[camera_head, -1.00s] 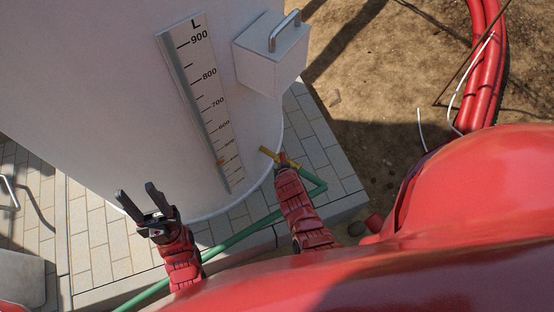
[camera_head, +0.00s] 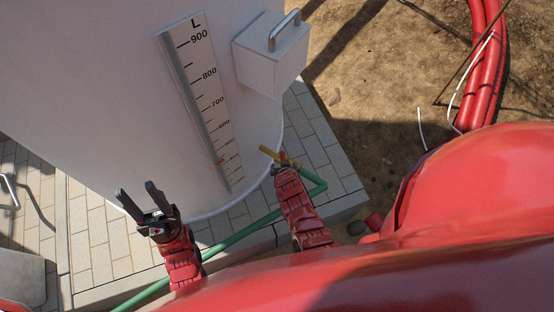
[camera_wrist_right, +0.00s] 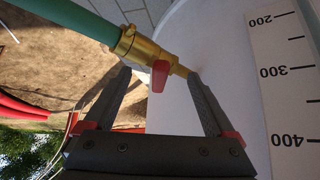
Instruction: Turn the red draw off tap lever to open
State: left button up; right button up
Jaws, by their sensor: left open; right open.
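The brass draw off tap (camera_head: 267,152) sticks out low on the white tank. In the right wrist view the tap body (camera_wrist_right: 140,46) shows large, with a red lever (camera_wrist_right: 160,76) hanging from it. My right gripper (camera_wrist_right: 159,82) is open, its two dark fingers on either side of the lever. I cannot tell whether either finger touches the lever or the brass. In the head view the right gripper (camera_head: 281,160) is at the tap, its fingers mostly hidden. My left gripper (camera_head: 137,192) is open and empty, in front of the tank's lower left.
A green hose (camera_head: 250,230) runs from the tap around over the paving. The tank (camera_head: 100,80) carries a litre scale (camera_head: 205,100) and a white box with a handle (camera_head: 270,58). Red pipes (camera_head: 480,85) lie on bare soil at the right.

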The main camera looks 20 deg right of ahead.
jog(key=p+v, duration=0.2)
jog(key=v, duration=0.4)
jog(key=shift+s+r+p, duration=0.25)
jog(key=shift+p, duration=0.15)
jog(key=shift+a, duration=0.1)
